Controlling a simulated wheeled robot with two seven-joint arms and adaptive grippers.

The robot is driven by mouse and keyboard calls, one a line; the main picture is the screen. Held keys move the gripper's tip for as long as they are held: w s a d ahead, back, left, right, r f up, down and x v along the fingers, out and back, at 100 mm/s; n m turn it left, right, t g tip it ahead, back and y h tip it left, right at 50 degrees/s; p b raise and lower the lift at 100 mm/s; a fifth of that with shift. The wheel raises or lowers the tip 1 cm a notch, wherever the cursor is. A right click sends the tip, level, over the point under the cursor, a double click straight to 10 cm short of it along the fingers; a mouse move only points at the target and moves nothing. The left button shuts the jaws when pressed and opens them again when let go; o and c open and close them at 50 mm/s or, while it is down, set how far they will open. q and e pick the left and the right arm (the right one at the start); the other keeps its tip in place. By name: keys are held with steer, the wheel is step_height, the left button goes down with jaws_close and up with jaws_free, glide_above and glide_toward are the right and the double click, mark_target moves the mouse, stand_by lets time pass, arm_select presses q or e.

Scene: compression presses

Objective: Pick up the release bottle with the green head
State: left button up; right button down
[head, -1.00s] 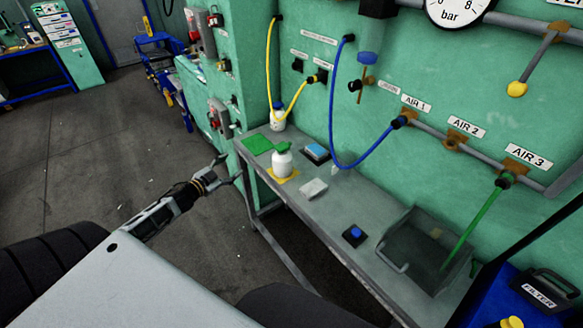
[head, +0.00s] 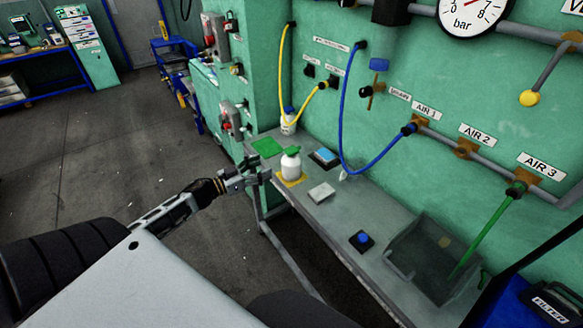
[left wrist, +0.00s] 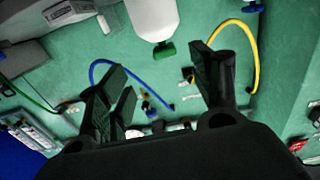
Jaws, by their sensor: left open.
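The release bottle with the green head (head: 291,167) stands upright on a yellow patch on the grey bench. It is white with a green sprayer top. In the left wrist view its white body (left wrist: 153,18) hangs in from the top edge, with the green head pointing down. My left gripper (head: 263,171) is open and empty just left of the bottle, by the bench edge. In the wrist view its two black fingers (left wrist: 156,60) are spread apart, with the green head between and beyond them. Contact with the bottle does not show. My right gripper is not in view.
A white bottle with a blue head (head: 288,122) stands behind, near the wall. A green mat (head: 267,147), a blue-topped block (head: 325,157), a pale block (head: 321,193), a blue button (head: 362,239) and a grey bin (head: 405,271) share the bench. Hoses hang above.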

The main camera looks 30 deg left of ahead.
mark_target(286, 153)
arm_select(q)
steer(key=x, duration=0.8)
steer(key=shift+w, duration=0.25)
stand_by(0.7)
steer(key=shift+w+d+r, duration=0.1)
stand_by(0.3)
steer(key=shift+w+d+r, duration=0.15)
steer(key=shift+w, duration=0.55)
steer(key=shift+w+d+r, duration=0.2)
steer(key=shift+w, duration=0.45)
steer(key=shift+x, duration=1.15)
